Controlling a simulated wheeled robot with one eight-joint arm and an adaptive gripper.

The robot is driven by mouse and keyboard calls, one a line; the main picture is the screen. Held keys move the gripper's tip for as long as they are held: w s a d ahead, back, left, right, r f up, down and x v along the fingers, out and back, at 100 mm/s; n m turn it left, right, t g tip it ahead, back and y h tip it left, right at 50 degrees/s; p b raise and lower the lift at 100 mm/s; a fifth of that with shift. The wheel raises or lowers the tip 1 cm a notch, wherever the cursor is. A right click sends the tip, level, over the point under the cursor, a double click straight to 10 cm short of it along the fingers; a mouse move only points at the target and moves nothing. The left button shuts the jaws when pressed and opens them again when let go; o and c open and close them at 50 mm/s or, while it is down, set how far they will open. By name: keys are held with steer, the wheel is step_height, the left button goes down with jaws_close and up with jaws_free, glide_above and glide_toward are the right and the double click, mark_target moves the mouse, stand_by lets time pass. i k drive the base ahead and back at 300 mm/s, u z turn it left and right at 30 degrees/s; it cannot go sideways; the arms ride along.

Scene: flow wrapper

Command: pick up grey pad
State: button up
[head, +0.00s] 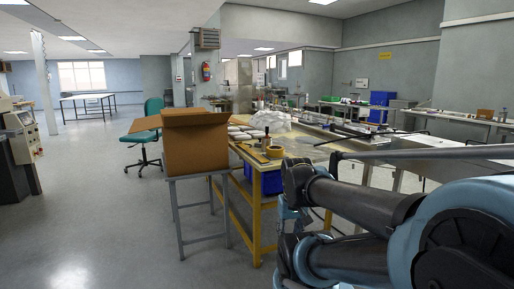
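I cannot single out a grey pad. Several small, flat, pale pieces (243,132) lie in rows on the yellow-framed worktable (257,190), behind the cardboard box; they are too small to tell what they are. My dark and pale blue arm is folded across the lower right of the head view, in front of the table's right part. I cannot make out my gripper's fingers; they are hidden or outside the picture.
An open cardboard box (195,145) stands on a small grey metal stand (203,240) left of the worktable. A crumpled clear plastic heap (270,121) and a tape roll (275,151) lie on the table. A green chair (150,135) stands behind.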

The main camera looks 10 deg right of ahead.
mark_target(258, 143)
steer(key=i, duration=0.85)
